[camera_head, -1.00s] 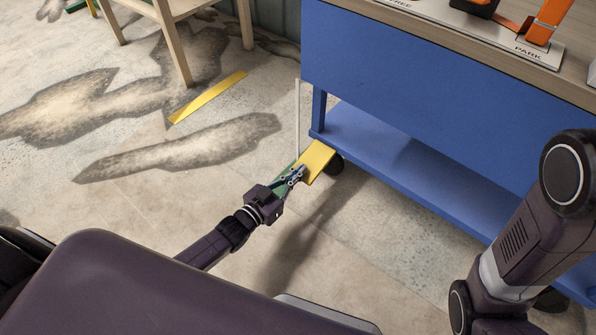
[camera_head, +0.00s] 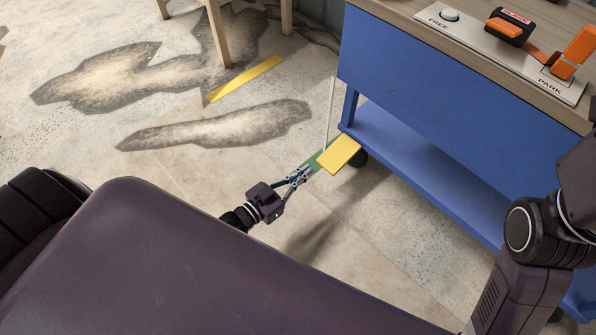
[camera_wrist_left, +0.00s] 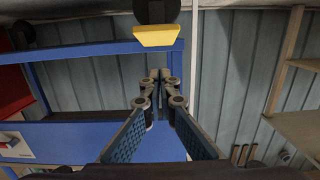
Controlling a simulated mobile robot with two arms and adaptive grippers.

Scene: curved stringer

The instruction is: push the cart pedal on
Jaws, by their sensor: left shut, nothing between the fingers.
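The yellow cart pedal (camera_head: 340,152) sticks out at the near left corner of the blue cart (camera_head: 440,105), low by a black caster (camera_head: 360,158). A green patch (camera_head: 313,163) shows beside the pedal's left edge. My left gripper (camera_head: 306,172) is shut and empty, just left of and below the pedal in the head view, with a small gap between them. In the left wrist view, the pedal (camera_wrist_left: 157,37) shows above the closed fingertips (camera_wrist_left: 160,76), apart from them. My right arm comes in at the right edge; its gripper is out of view.
The cart top carries a plate (camera_head: 490,50) marked FREE and PARK, with orange and black parts. A thin white pole (camera_head: 330,110) stands by the pedal. Yellow tape (camera_head: 245,78) and stains mark the floor. Wooden legs (camera_head: 215,35) stand behind. Floor left of the cart is clear.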

